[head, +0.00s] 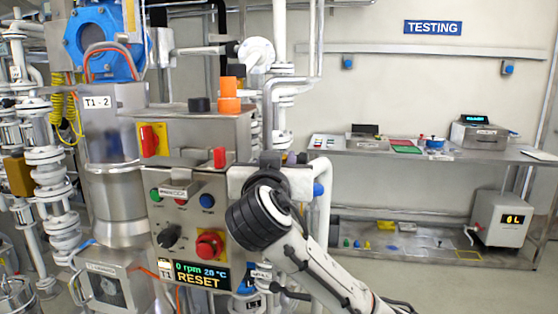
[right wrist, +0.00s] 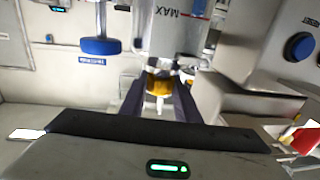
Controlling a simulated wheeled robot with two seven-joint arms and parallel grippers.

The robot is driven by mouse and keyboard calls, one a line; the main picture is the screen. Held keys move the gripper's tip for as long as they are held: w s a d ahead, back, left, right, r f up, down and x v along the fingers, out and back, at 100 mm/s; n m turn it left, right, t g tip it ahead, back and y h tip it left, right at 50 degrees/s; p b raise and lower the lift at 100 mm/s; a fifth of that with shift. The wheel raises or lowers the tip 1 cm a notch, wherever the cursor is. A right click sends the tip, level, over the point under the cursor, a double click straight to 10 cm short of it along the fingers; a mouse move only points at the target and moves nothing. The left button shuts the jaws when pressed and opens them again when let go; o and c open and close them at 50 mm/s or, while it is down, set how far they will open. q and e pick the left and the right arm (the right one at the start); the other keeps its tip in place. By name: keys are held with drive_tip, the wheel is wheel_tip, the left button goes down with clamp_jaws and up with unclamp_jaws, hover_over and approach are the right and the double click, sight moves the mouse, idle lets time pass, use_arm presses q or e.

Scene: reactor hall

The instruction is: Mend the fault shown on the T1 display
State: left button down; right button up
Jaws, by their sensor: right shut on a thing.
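The T1 display (head: 200,274) reads "0 rpm 20 °C" and "RESET". It sits at the bottom of a control panel (head: 186,226) with green, red and blue buttons, a black knob (head: 168,236) and a red mushroom button (head: 209,246) on yellow. The blue button (head: 207,201) also shows in the right wrist view (right wrist: 299,46), labelled RESET. My right gripper (right wrist: 160,102) is shut on a small amber piece (right wrist: 160,84) with a pale tip, below a cylinder marked MAX (right wrist: 178,28). Its fingers are mostly hidden in the head view. My left gripper is not in view.
A steel box (head: 190,134) with a red-and-yellow switch stands above the panel. Pipes and the T1-2 vessel (head: 103,130) crowd the left. A testing bench (head: 440,152) with small items stands at the back right, with open floor before it.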

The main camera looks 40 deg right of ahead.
drive_tip(key=shift+d+r+m+g+h, duration=0.1)
drive_tip(key=shift+r+m+g+h, duration=0.2)
drive_tip(key=shift+m+g+h, duration=0.15)
drive_tip(key=o, duration=1)
drive_tip(key=shift+f, duration=0.1)
drive_tip(key=shift+o, duration=0.2)
drive_tip(key=shift+f, duration=0.1)
drive_tip(key=b+v, duration=0.2)
drive_tip(key=v, duration=0.8)
